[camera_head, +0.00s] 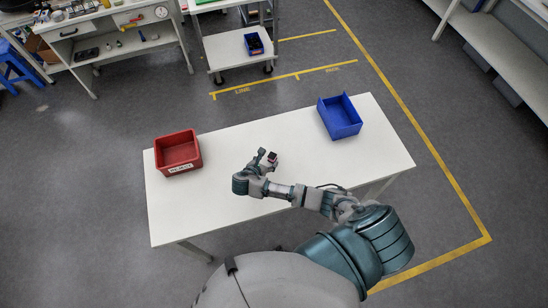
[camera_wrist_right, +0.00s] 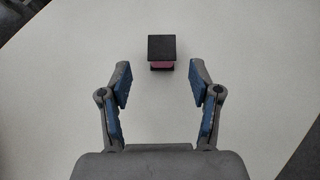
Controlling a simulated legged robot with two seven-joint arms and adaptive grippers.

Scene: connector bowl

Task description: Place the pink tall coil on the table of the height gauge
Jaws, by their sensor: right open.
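The pink coil (camera_wrist_right: 162,52) stands on the white table, with a dark square top and a pink band showing below it in the right wrist view. It also shows small and dark in the head view (camera_head: 272,156). My right gripper (camera_wrist_right: 160,78) is open, its two blue-padded fingers spread either side of the line to the coil. The coil lies just beyond the fingertips, roughly centred, and nothing is between the fingers. In the head view my right gripper (camera_head: 265,161) is over the middle of the table. I cannot make out a height gauge. My left gripper is not in view.
A red bin (camera_head: 178,152) with a label stands on the table's left end, a blue bin (camera_head: 340,116) near its right end. The white table (camera_head: 215,212) is otherwise clear. A cart (camera_head: 226,48) and a workbench stand farther back.

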